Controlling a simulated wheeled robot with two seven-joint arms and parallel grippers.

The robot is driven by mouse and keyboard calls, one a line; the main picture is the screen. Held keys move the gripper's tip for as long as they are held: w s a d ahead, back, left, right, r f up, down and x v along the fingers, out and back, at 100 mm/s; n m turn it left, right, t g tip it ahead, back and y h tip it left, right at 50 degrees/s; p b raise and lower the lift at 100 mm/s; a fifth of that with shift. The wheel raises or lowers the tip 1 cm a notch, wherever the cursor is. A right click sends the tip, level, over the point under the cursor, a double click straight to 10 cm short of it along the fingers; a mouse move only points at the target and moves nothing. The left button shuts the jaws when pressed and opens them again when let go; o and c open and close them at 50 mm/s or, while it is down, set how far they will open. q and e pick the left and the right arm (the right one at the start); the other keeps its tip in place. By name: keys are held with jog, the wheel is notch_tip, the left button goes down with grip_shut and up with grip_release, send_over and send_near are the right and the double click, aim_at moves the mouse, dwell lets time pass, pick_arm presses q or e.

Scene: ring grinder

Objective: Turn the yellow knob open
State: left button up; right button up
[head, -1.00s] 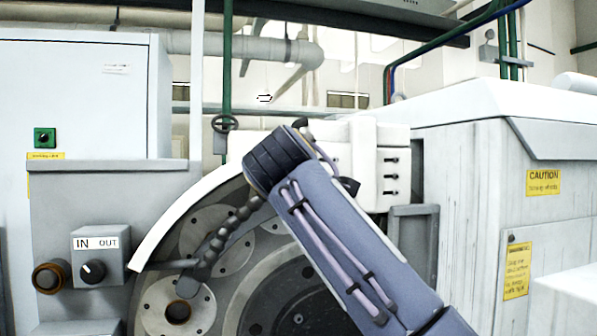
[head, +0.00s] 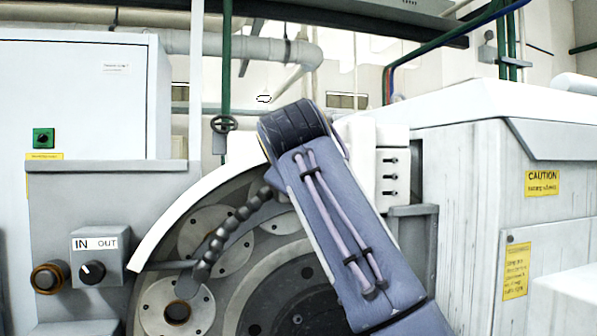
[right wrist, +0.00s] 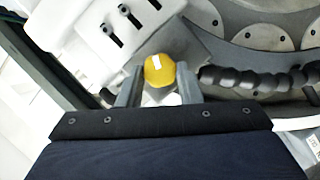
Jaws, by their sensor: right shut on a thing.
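The yellow knob (right wrist: 159,70) shows in the right wrist view, round with a white mark on its face. My right gripper (right wrist: 158,82) has a finger on each side of the knob and is shut on it. In the head view my right arm crosses in front of the grinder, and it hides the knob and the right gripper there. My left gripper is not in either view.
The ring grinder (head: 150,234) with its round discs stands in the middle. A black segmented hose (head: 232,228) runs close to the knob, also in the right wrist view (right wrist: 250,79). A grey IN/OUT switch box (head: 112,262) is at left, a white cabinet (head: 460,190) at right.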

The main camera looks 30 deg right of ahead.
jog(key=shift+f, duration=0.15)
jog(key=o, duration=1)
jog(key=b+v, duration=0.1)
jog(key=v, duration=0.7)
jog(key=shift+d, duration=0.1)
